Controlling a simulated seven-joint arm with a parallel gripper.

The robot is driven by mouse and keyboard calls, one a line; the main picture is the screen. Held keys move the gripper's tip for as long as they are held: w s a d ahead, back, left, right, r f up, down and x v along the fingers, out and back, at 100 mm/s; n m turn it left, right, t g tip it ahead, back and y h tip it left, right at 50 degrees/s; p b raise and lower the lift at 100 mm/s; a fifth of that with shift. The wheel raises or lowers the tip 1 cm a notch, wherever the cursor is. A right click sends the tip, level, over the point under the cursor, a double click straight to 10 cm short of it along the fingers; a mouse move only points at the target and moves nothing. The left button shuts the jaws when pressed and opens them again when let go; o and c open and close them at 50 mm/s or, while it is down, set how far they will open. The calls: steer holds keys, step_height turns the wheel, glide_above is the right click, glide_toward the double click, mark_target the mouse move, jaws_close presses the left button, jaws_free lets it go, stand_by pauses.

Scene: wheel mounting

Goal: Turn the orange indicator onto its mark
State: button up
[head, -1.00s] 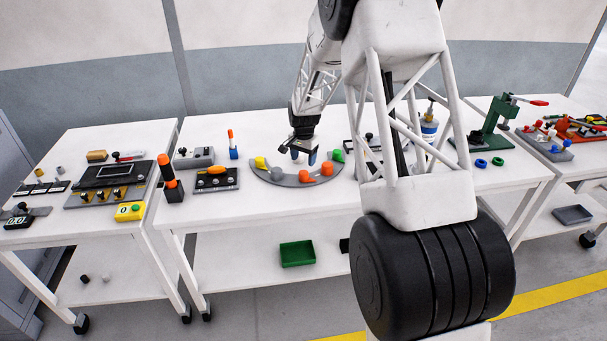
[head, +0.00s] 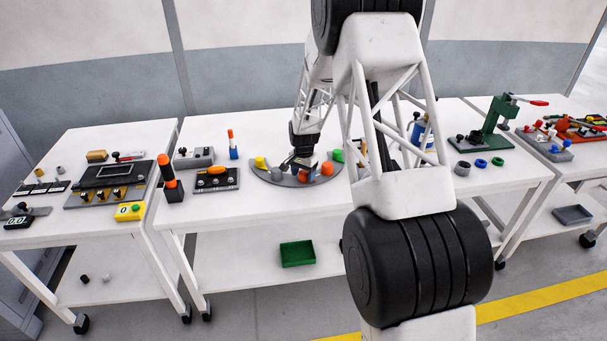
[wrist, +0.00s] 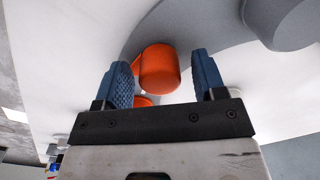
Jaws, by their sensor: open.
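A grey curved plate (head: 272,177) lies on the middle table and bears coloured pieces. Two orange pieces show on it: one at its right (head: 327,168) and one nearer the front (head: 304,177), partly hidden by my gripper. My gripper (head: 303,168) is low over the plate, its blue fingers open. In the wrist view a rounded orange piece (wrist: 159,70) lies between the open fingers, with gaps on both sides. Part of a second orange shape (wrist: 143,101) shows below it, mostly hidden by the gripper body. I cannot tell which is the indicator.
A yellow piece (head: 260,162) and a green piece (head: 338,155) also sit on the plate. A black box with an orange top (head: 215,175) and an orange-black post (head: 171,182) stand to the left. The table front is clear.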

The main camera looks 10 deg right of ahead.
steer(key=shift+c, duration=0.5)
steer(key=c, duration=0.8)
steer(key=shift+n, duration=0.5)
steer(key=n, duration=0.3)
steer(key=shift+n, duration=2)
steer(key=o, duration=0.9)
